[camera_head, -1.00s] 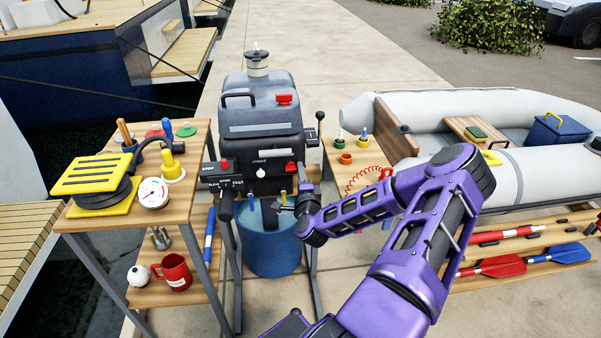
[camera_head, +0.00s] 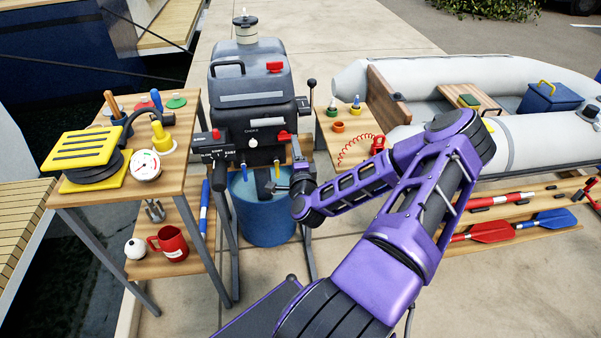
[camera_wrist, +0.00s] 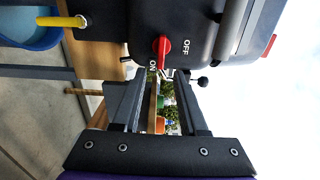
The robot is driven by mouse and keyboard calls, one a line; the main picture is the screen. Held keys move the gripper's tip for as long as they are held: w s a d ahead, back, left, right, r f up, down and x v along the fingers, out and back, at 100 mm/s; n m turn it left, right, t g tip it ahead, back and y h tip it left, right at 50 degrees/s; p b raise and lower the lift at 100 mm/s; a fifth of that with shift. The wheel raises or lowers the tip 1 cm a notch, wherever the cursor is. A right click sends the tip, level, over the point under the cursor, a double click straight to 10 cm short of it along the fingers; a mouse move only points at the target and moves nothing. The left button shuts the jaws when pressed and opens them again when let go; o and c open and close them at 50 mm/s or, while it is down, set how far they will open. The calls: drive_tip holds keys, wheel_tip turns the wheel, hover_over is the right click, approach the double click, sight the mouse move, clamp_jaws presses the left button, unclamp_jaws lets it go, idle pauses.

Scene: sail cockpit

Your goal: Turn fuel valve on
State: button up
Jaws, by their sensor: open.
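The fuel valve is a red lever (camera_wrist: 162,47) on the dark engine casing, with the words ON and OFF printed beside it. In the wrist view its free end points down in the picture, close to the word ON. The red lever also shows in the head view (camera_head: 284,136), on the right front of the outboard engine (camera_head: 250,100). My gripper (camera_wrist: 160,77) is open and empty, its two fingers apart with the lever just ahead of the gap. In the head view my gripper (camera_head: 296,150) is just below and right of the lever. Contact cannot be told.
A blue bucket (camera_head: 262,215) stands under the engine. A wooden table (camera_head: 130,185) with a yellow foot pump (camera_head: 90,150) stands left; an inflatable boat (camera_head: 440,75) lies right.

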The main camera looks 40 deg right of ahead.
drive_tip(key=v, duration=1.3)
drive_tip(key=shift+s, duration=0.35)
drive_tip(key=shift+a, duration=0.2)
